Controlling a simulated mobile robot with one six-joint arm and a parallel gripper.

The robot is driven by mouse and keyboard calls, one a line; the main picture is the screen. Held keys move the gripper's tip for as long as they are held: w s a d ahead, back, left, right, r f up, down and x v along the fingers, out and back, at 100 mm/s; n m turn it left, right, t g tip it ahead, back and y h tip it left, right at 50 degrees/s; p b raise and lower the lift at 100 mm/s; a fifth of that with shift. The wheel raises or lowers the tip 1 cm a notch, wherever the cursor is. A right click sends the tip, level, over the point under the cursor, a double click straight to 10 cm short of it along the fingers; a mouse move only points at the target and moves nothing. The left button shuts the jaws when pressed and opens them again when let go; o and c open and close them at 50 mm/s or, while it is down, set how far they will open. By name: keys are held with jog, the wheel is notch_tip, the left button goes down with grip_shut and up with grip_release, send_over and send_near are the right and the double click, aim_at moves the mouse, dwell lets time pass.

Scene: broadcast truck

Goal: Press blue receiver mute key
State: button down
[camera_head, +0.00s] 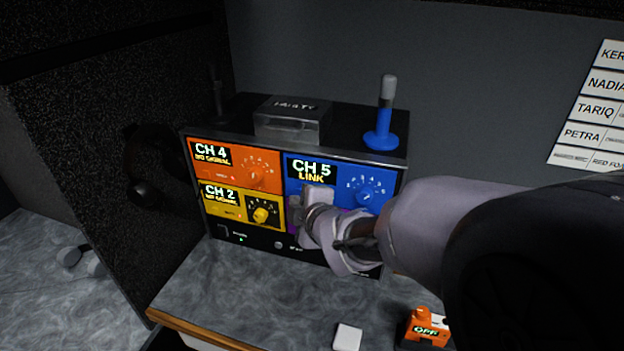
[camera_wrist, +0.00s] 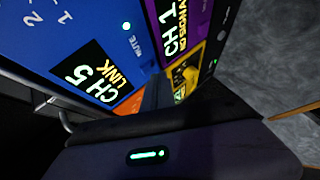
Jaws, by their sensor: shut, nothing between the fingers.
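The blue receiver panel (camera_head: 372,180) reads CH 5 LINK and has a blue knob (camera_head: 364,197) on its right half. In the wrist view, the blue panel (camera_wrist: 85,30) shows a MUTE label with a lit green dot (camera_wrist: 127,26) beside it. I cannot tell the key's own outline from that dot. My gripper (camera_head: 308,197) is shut and empty, in front of the lower left of the blue panel. In the head view it hides that corner and most of the purple panel. In the wrist view its dark fingers (camera_wrist: 157,90) point toward the panels; contact cannot be told.
Orange CH 4 (camera_head: 235,168) and yellow CH 2 (camera_head: 222,206) panels lie left of the blue one; a purple CH 1 panel (camera_wrist: 172,22) adjoins it. A blue-based antenna (camera_head: 384,125) and a clear box (camera_head: 290,124) stand on top. An orange OFF block (camera_head: 424,328) sits on the counter.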

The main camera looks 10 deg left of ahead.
dwell(0.4)
jog(key=shift+w, duration=0.55)
jog(key=s+b, duration=0.7)
jog(key=shift+a+b, duration=0.25)
jog(key=shift+b, duration=0.05)
dwell(0.5)
